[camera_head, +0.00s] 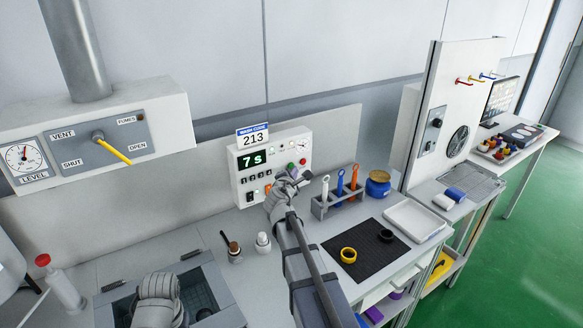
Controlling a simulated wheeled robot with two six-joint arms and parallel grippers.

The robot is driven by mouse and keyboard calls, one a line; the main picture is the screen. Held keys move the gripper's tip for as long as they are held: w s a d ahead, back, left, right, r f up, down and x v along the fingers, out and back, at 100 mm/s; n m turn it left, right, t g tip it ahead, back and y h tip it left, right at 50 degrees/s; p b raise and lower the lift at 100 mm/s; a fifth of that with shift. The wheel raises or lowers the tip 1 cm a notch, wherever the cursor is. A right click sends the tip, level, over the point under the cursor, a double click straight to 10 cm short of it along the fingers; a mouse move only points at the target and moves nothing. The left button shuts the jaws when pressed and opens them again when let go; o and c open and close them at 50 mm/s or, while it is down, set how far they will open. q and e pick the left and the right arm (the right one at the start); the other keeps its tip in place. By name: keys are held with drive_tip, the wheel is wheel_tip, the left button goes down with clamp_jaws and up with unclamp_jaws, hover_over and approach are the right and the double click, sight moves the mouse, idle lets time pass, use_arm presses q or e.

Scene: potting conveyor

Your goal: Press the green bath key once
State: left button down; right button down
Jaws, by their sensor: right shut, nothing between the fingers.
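The control box (244,177) stands against the back wall, with a lit green display reading "7 s" (251,159). A green key (291,165) and a red key (302,162) sit on its right half. Small numbered keys lie below the display. My right gripper (299,177) is shut and empty in front of the box, just below the green key. I cannot tell whether it touches the box. It hides the box's lower right part. Part of my left arm shows over the sink at lower left; its fingers are not visible.
A sign (256,138) reading "WASH CODE 213" tops the box. A tool rack (322,208), a blue jar (378,184), a black mat (366,268) with two rings and a white tray (414,221) are to the right.

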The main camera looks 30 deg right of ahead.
drive_tip(key=shift+s, duration=0.3)
drive_tip(key=s, duration=0.5)
drive_tip(key=shift+d, duration=0.2)
idle(1.1)
